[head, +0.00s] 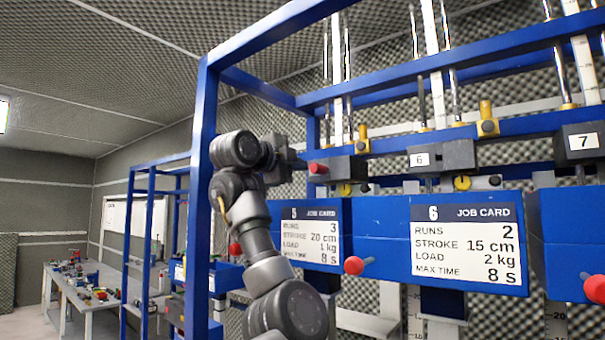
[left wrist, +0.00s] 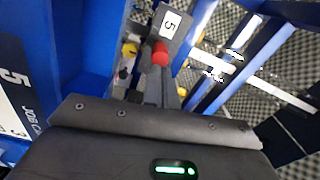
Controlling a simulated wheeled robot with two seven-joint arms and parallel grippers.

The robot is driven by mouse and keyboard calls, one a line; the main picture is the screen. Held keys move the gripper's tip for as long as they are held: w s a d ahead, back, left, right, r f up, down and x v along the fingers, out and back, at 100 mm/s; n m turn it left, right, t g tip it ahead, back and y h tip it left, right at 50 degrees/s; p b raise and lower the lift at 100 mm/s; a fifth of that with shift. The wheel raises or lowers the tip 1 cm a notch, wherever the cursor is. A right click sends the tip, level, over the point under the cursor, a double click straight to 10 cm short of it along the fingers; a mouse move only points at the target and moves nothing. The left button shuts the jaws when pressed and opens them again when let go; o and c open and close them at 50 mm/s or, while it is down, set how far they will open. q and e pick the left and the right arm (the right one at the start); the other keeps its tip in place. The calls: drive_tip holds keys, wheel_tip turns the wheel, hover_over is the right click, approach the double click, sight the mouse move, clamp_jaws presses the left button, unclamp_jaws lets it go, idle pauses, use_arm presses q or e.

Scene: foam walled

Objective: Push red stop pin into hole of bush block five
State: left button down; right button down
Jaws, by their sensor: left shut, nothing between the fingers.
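Bush block five is a dark grey block (head: 346,168) on the blue frame. In the left wrist view it carries a white label "5" (left wrist: 171,23). The red stop pin (head: 318,168) sticks out of its left side, with its round red head (left wrist: 160,56) outside the block. My left gripper (head: 298,162) is shut and empty, its tip right beside the red head. I cannot tell whether they touch. The hole and the pin's shaft are hidden. My right gripper is not in view.
Job card 5 (head: 311,236) hangs below the block and job card 6 (head: 463,243) to the right. Block six (head: 441,158) stands nearby. Other red knobs (head: 354,265) stick out lower down. A blue upright (head: 203,130) stands left of my arm. A bench with tools (head: 85,290) is far left.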

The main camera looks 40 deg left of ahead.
use_arm(q)
drive_tip(key=s+b, duration=0.7)
drive_tip(key=s, duration=0.3)
drive_tip(key=shift+s, duration=0.4)
drive_tip(key=shift+d+f, duration=0.1)
drive_tip(key=shift+d, duration=0.05)
